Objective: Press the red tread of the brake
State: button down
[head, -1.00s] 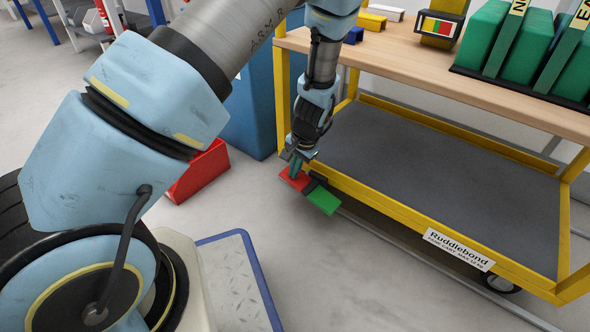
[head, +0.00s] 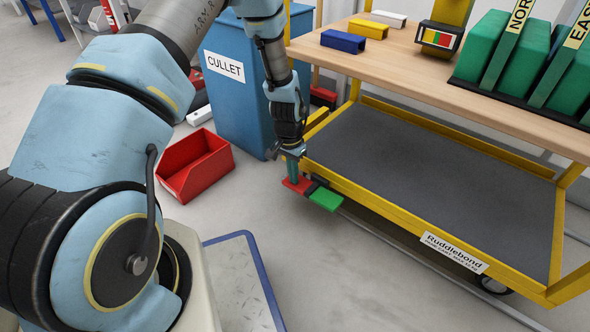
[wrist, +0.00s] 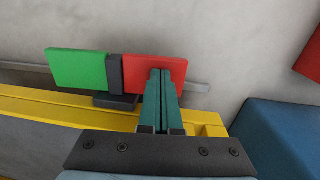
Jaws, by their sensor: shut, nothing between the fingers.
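The brake is a low rocker at the yellow cart's near left corner, with a red tread (head: 302,188) and a green tread (head: 327,200) either side of a dark pivot. My gripper (head: 293,181) is shut and empty, pointing down with its teal fingertips at the red tread. They appear to touch its top. In the wrist view the red tread (wrist: 138,70) lies under the fingertips (wrist: 160,72), which cover part of its right half. The green tread (wrist: 77,69) is left of the dark pivot (wrist: 115,78). In the head view the treads look close to level.
The yellow cart (head: 400,212) with a grey lower deck stands right of my gripper. A blue cullet bin (head: 229,105) stands behind it and an open red bin (head: 172,188) to its left. Bare floor lies between the red bin and the cart.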

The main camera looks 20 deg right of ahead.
jog(key=shift+w+f+g+h+p, duration=0.2)
jog(key=shift+g+h+p, duration=0.15)
jog(key=shift+g, duration=0.15)
jog(key=shift+a+f+p, duration=0.1)
jog(key=shift+f+p, duration=0.2)
jog(key=shift+f, duration=0.05)
jog(key=shift+f, duration=0.25)
jog(key=shift+r, duration=0.1)
jog(key=w+a+r+p, duration=0.1)
jog(key=w+r+p, duration=0.2)
jog(key=r+p, duration=0.4)
notch_tip(320, 180, up, 7)
jog(key=shift+a+f+p, duration=0.1)
jog(key=shift+a+p, duration=0.2)
jog(key=shift+a, duration=0.05)
jog(key=shift+w+a, duration=0.1)
jog(key=shift+w, duration=0.05)
